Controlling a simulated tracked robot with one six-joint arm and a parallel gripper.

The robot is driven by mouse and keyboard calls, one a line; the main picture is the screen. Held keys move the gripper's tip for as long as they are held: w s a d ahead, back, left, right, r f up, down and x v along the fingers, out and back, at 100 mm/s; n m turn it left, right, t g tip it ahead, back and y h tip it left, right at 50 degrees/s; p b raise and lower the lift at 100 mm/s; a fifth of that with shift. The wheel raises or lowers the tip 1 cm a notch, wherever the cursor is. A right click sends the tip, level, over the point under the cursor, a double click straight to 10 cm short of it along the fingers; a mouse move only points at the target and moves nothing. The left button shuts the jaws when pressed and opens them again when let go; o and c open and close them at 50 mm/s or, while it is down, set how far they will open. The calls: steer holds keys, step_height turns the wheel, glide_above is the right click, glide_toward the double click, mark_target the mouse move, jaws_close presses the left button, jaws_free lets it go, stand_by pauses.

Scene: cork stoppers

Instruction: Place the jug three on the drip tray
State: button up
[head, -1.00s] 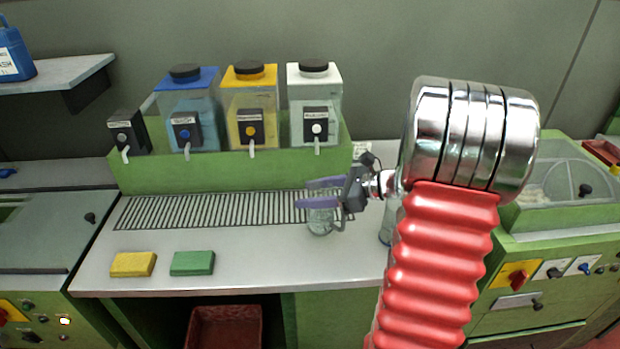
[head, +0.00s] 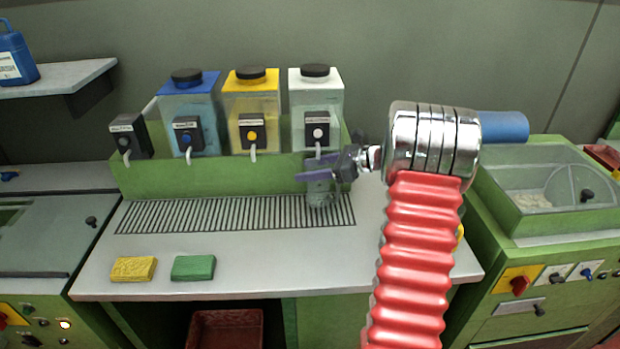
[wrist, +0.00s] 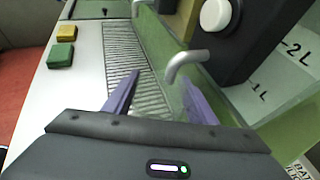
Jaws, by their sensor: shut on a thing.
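A clear glass jug (head: 320,194) is at the right end of the drip tray (head: 215,215), under the tap of the white-lidded tank. I cannot tell whether its base touches the slats. My gripper (head: 308,171) is shut on the jug's upper part, with its purple fingers around it. In the wrist view the fingers (wrist: 160,100) reach over the slatted drip tray (wrist: 122,50), but the jug cannot be made out there. Any marking on the jug is too small to read.
The white-lidded tank (head: 316,95) has its tap spout close above my gripper; the spout (wrist: 186,62) is near my fingers in the wrist view. Yellow (head: 252,105) and blue (head: 188,105) tanks stand left. Yellow (head: 134,269) and green (head: 193,267) sponges lie in front.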

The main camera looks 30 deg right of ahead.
steer(key=shift+w+d, duration=0.2)
steer(key=shift+w, duration=0.15)
steer(key=shift+f, duration=1.75)
steer(key=shift+f, duration=0.1)
steer(key=o, duration=1.1)
steer(key=shift+s+d+r, duration=0.1)
steer(key=shift+s+r, duration=0.1)
steer(key=v, duration=1.1)
steer(key=shift+s+d+r, duration=0.1)
steer(key=shift+s+d, duration=0.1)
steer(key=shift+s, duration=0.05)
